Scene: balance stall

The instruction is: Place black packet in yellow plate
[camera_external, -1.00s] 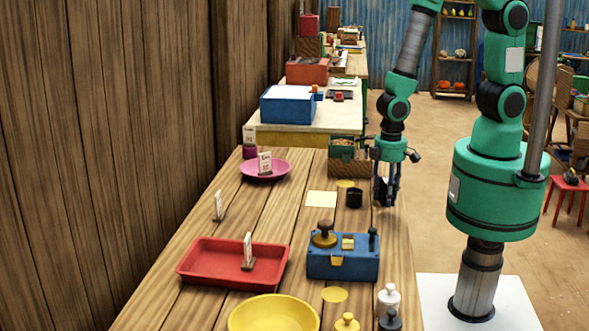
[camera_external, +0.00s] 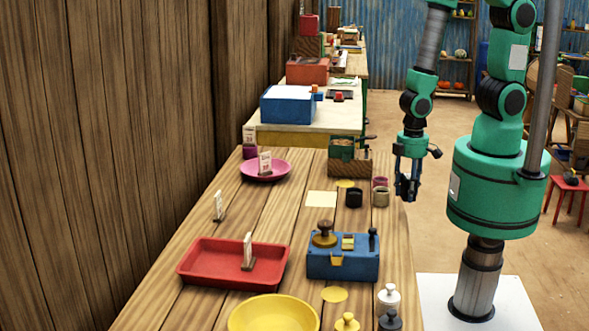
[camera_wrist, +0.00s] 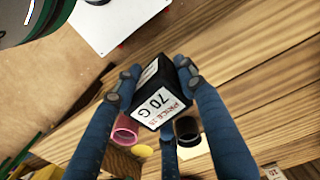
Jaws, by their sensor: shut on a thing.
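My gripper (camera_external: 406,194) hangs at the right edge of the wooden table in the external view. In the wrist view its blue fingers are shut on a black packet (camera_wrist: 150,108) with a white label reading "70 G" and "PRICE". The packet is tilted in that view, and in the external view it is hard to make out between the fingers. The yellow plate (camera_external: 238,321) is at the bottom of the external view, cut off by the frame edge, nearer the camera and left of my gripper. It does not clearly show in the wrist view.
A blue scale box (camera_external: 343,268) and a red tray (camera_external: 195,266) stand between my gripper and the yellow plate's side. Weights (camera_external: 388,300) stand at the front right. A pink plate (camera_external: 281,172) is farther back.

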